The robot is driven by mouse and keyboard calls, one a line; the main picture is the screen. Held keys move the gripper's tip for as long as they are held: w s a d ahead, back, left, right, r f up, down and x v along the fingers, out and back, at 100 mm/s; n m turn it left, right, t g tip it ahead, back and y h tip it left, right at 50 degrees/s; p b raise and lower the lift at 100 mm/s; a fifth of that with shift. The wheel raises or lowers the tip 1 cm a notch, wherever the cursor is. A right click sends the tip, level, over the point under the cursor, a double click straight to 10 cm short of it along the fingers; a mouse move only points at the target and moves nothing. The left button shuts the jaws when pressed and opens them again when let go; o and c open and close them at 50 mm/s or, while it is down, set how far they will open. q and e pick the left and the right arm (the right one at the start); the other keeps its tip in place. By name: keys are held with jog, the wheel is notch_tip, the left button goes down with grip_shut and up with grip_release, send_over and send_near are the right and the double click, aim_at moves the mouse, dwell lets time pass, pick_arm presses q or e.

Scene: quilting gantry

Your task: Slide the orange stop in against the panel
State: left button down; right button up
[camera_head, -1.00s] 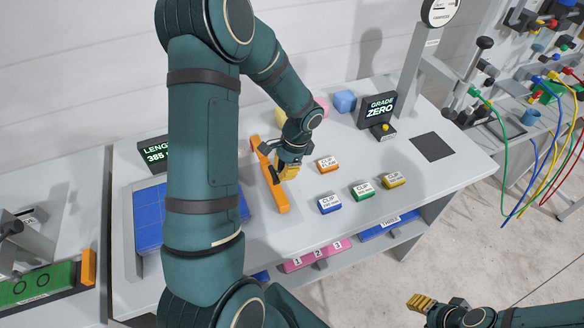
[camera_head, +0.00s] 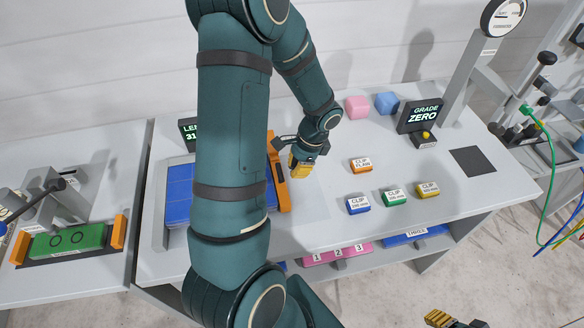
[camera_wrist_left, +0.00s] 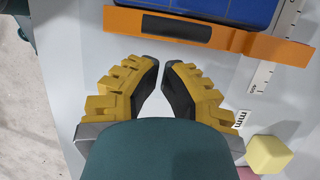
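The orange stop (camera_head: 284,196) is a long upright bar on the table, with a dark pad on its face. The blue panel (camera_head: 177,192) lies left of it, partly hidden by my left arm. In the left wrist view the stop (camera_wrist_left: 238,41) runs along the panel's edge (camera_wrist_left: 215,9); they look touching or nearly so. My left gripper (camera_head: 300,172) is on the stop's right side, pointing down. In the wrist view its fingertips (camera_wrist_left: 161,62) nearly meet, with nothing between them, just short of the stop's padded face. My right gripper (camera_head: 438,317) is at the bottom edge, away from the table.
A length display (camera_head: 187,131) is partly hidden behind my arm. Pink (camera_head: 357,106) and blue (camera_head: 387,102) blocks and the grade display (camera_head: 421,115) are at the back.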

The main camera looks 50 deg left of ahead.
pick_arm(q)
jog(key=w+d+f+v, duration=0.1)
jog(key=w+v, duration=0.1)
jog(key=v, duration=0.9)
jog(key=shift+g+y, duration=0.4)
jog(key=shift+g, duration=0.5)
jog(key=b+x, duration=0.3)
jog(key=x, duration=0.1)
jog(key=w+f+b+x, duration=0.1)
jog(key=b+x, duration=0.3)
jog(key=w+d+b+x, duration=0.1)
jog(key=b+x, duration=0.3)
jog(key=shift+f, duration=0.3)
jog(key=s, duration=0.1)
jog(key=s+a+r, duration=0.1)
jog(key=shift+s+a, duration=0.1)
jog(key=shift+s, duration=0.2)
jog(key=shift+s+a, duration=0.15)
pick_arm(e)
notch_tip(320, 180, down, 12)
jog(key=s, duration=0.1)
jog(key=shift+a+r+g, duration=0.15)
jog(key=shift+g, duration=0.15)
pick_arm(q)
jog(key=shift+s+r, duration=0.1)
